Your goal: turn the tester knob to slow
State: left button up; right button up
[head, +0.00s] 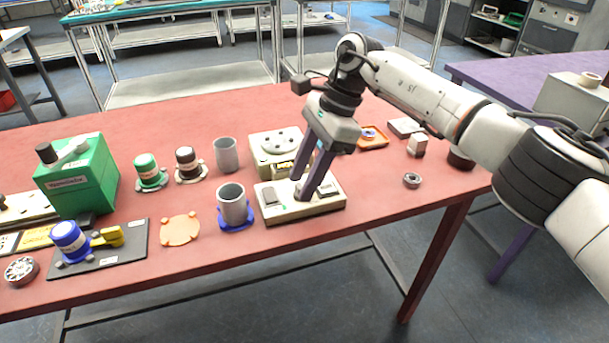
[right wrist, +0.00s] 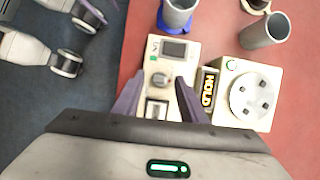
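The tester (head: 290,212) is a flat cream box on the red table, with a dark display and a second small panel on its top. In the right wrist view the tester (right wrist: 151,50) has a round blue-grey knob (right wrist: 158,80) between the display and that panel. My right gripper (head: 309,189) points down over the tester. In the right wrist view my right gripper (right wrist: 159,83) has its fingers apart, one on each side of the knob, with gaps showing. The fingers hide the knob in the head view. The knob's setting is too small to read. My left gripper does not show.
A cream device (head: 264,153) with a round plate and a lit HOLD sign (right wrist: 208,90) stands right behind the tester. A grey cup (head: 232,203) on a blue base stands just left of it. A small metal ring (head: 412,180) lies to the right. The table's front edge is close.

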jog(key=v, duration=1)
jog(key=shift+p, duration=0.35)
jog(key=shift+r, duration=0.1)
